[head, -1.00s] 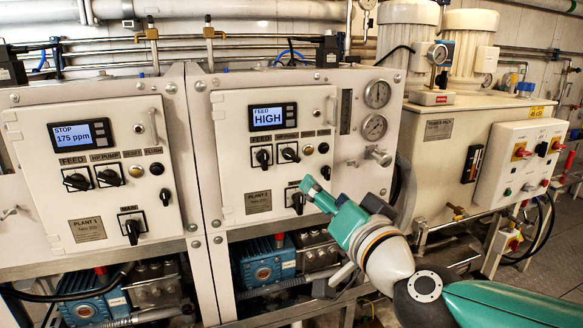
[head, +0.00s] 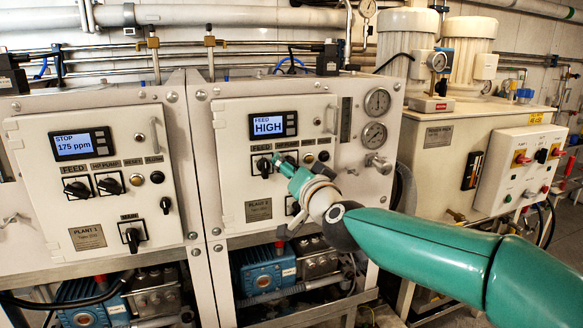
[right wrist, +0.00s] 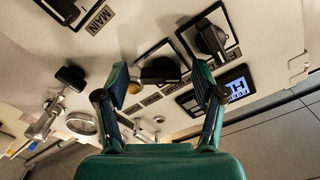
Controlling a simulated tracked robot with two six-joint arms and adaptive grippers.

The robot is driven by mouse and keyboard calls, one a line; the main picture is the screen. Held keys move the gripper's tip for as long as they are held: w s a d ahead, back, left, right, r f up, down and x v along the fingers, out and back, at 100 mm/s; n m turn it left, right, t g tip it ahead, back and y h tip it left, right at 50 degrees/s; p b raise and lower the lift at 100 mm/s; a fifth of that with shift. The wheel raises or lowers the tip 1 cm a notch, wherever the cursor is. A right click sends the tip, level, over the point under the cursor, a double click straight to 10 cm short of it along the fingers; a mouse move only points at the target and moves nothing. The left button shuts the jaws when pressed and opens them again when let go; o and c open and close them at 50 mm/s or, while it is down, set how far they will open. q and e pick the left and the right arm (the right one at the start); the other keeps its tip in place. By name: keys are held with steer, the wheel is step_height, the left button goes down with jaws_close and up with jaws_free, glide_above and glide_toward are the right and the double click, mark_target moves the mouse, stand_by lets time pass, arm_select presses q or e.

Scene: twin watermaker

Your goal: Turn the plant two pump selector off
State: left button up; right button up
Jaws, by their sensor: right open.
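The plant two panel (head: 230,190) is the right-hand white door, with a lit screen (head: 268,125) reading FEED HIGH. Its feed selector (head: 263,166) is a black knob left of my fingers. My right gripper (head: 284,161) is at the HP pump selector and covers most of it in the head view. In the right wrist view the pump selector (right wrist: 160,72) lies between and beyond my open fingers (right wrist: 160,88); I cannot tell whether they touch it. The feed selector (right wrist: 212,40) is beside it there. My left gripper is not in view.
The plant two main selector (head: 292,205) is partly behind my right gripper. A valve handle (head: 379,164) and gauges (head: 374,135) stand to the right. The plant one panel (head: 50,190) is on the left, its screen reading STOP 175 ppm.

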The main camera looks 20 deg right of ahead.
steer(key=shift+w, duration=0.15)
steer(key=shift+c, duration=0.2)
steer(key=c, duration=1)
steer(key=shift+n+p, duration=0.55)
steer(key=shift+n, duration=0.05)
steer(key=shift+c, duration=0.5)
steer(key=o, duration=1.1)
steer(key=shift+o, duration=0.2)
